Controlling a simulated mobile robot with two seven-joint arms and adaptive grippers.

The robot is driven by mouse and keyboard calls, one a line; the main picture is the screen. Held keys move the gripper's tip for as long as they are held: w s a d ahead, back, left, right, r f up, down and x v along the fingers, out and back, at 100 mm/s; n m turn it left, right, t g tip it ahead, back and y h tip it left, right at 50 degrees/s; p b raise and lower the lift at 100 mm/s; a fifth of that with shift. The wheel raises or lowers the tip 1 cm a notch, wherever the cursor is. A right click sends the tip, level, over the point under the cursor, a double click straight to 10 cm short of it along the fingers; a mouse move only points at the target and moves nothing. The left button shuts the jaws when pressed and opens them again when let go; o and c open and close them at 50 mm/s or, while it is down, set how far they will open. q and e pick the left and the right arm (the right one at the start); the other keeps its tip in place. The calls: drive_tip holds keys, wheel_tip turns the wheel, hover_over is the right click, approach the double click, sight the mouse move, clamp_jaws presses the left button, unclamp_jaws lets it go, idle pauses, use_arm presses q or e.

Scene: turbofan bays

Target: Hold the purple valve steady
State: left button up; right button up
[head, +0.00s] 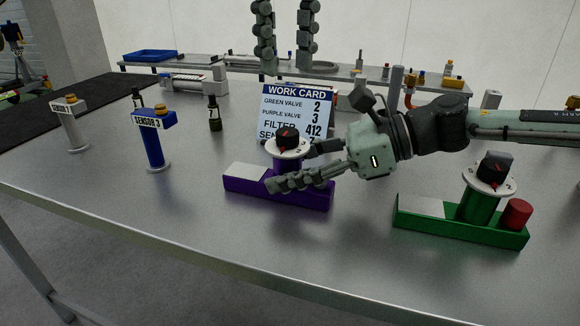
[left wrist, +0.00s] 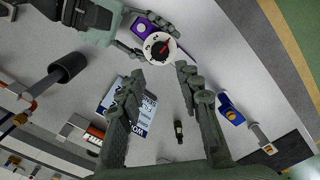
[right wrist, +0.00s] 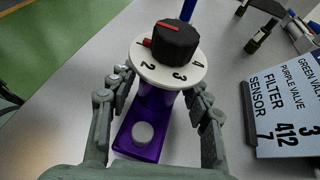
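The purple valve (head: 245,182) stands on the bench, with a purple base, a white numbered dial and a black knob with a red pointer. In the right wrist view its dial (right wrist: 143,68) shows 2, 3 and 4, and the pointer is left of them. My right gripper (head: 291,168) is open, its fingers on either side of the valve's post below the dial; contact cannot be told. My left gripper (head: 285,62) is open and empty, high above the bench. In the left wrist view the valve's dial (left wrist: 150,49) lies beyond its fingertips.
A work card (head: 296,106) stands behind the valve and reads purple valve 3, green valve 2. A green valve (head: 425,223) with a red cap is to the right. A blue sensor post (head: 155,148) is to the left. The bench front is clear.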

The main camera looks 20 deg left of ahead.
sight(287, 132)
drive_tip(key=c, duration=1)
use_arm(q)
drive_tip(key=shift+o, duration=1.8)
wheel_tip(287, 132, down, 10)
drive_tip(key=m, duration=0.8)
drive_tip(key=shift+c, duration=0.5)
clamp_jaws()
